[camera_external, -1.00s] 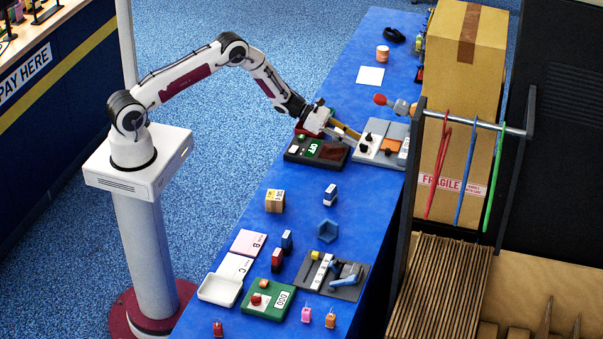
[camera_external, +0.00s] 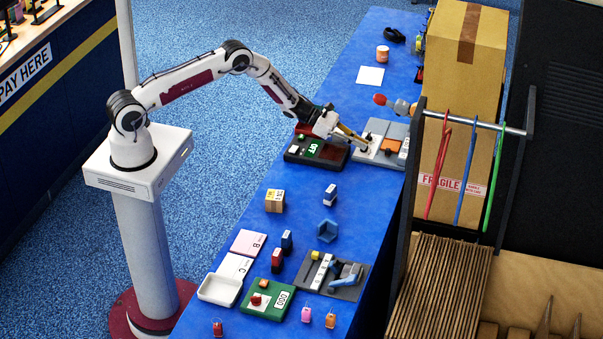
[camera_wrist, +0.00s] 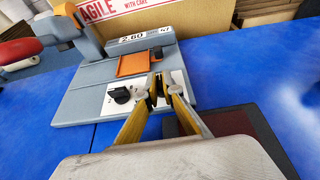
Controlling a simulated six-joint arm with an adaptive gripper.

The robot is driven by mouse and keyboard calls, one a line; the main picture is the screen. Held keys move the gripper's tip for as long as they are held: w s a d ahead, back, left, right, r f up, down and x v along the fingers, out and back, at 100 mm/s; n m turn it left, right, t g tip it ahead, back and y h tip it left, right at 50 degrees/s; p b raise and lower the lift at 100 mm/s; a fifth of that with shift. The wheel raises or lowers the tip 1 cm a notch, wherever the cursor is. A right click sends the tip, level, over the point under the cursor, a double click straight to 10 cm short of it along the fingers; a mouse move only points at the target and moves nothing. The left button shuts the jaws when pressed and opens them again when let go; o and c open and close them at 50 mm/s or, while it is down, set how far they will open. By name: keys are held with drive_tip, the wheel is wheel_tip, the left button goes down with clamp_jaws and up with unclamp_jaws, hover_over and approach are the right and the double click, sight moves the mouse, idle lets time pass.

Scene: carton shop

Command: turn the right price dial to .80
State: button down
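The grey price unit (camera_external: 392,157) lies on the blue table, and it fills the middle of the wrist view (camera_wrist: 75,105). It has a white panel, an orange plate (camera_wrist: 132,64) and a white display (camera_wrist: 146,39) that appears to read 2.60. The left black dial (camera_wrist: 121,95) shows clearly on the white panel. My gripper (camera_wrist: 162,82) is down at the right dial, with its yellow fingertips close together on either side of dark parts there. The fingers largely hide the right dial and its pointer. I cannot tell whether they press on it.
A dark red and black unit with a green display (camera_external: 314,148) sits directly left of the price unit. A grey scanner-like holder with a red end (camera_wrist: 22,48) stands behind it.

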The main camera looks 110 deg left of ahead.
drive_tip(key=shift+w+r+m+h, duration=0.1)
drive_tip(key=shift+m+h, duration=0.3)
drive_tip(key=shift+h, duration=0.1)
drive_tip(key=shift+m+h, duration=0.5)
drive_tip(key=c, duration=2.2)
unclamp_jaws()
drive_tip(key=shift+a, duration=0.1)
drive_tip(key=shift+s, duration=0.2)
drive_tip(key=shift+v, duration=1.15)
drive_tip(key=shift+s+r, duration=0.25)
drive_tip(key=shift+r, duration=3.3)
